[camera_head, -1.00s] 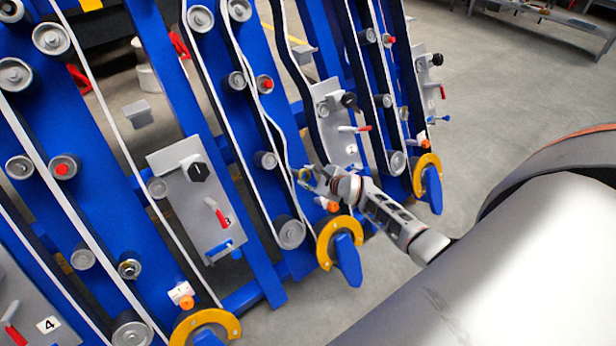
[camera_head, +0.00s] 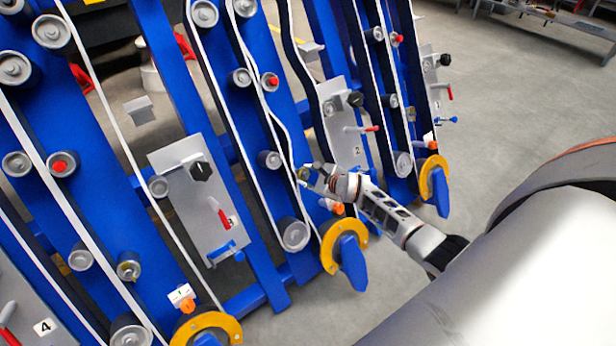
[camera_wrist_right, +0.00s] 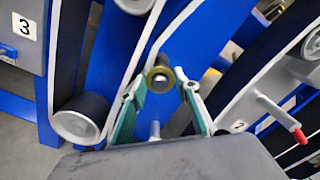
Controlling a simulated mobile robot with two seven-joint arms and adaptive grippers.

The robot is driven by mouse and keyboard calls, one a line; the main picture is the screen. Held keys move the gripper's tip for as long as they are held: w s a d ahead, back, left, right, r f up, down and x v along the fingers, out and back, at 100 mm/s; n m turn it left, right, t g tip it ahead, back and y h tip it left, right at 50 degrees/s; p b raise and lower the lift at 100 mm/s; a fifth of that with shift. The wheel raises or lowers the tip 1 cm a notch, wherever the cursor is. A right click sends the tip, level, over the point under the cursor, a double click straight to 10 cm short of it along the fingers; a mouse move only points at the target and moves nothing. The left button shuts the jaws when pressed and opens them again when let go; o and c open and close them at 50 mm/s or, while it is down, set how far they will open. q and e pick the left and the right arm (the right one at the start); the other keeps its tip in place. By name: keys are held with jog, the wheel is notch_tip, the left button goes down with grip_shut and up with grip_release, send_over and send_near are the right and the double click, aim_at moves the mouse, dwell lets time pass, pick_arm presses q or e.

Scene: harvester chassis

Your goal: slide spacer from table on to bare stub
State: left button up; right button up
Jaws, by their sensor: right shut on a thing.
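My right gripper (camera_head: 308,176) is in front of a blue belt frame, left of plate 2, shut on the spacer (camera_wrist_right: 160,78). The spacer is a small dull-yellow ring held at the fingertips, and it shows small in the head view (camera_head: 303,174). In the right wrist view the two green-lined fingers (camera_wrist_right: 161,88) flank it, and a grey round end shows within the ring. I cannot tell whether that is a stub in the bore or behind it. A short grey pin (camera_wrist_right: 154,131) shows lower between the fingers. My left gripper is not in view. No table with spacers is identifiable.
White belts run over grey rollers (camera_head: 294,234) close beside the gripper. Plate 2 (camera_head: 341,120) with its red-tipped lever (camera_wrist_right: 277,112) is to the right. A yellow-rimmed blue wheel part (camera_head: 345,250) is below. Open floor (camera_head: 500,110) lies to the right.

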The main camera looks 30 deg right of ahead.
jog(key=o, duration=1.3)
jog(key=shift+w, duration=0.15)
jog(key=shift+c, duration=0.2)
jog(key=v, duration=1.2)
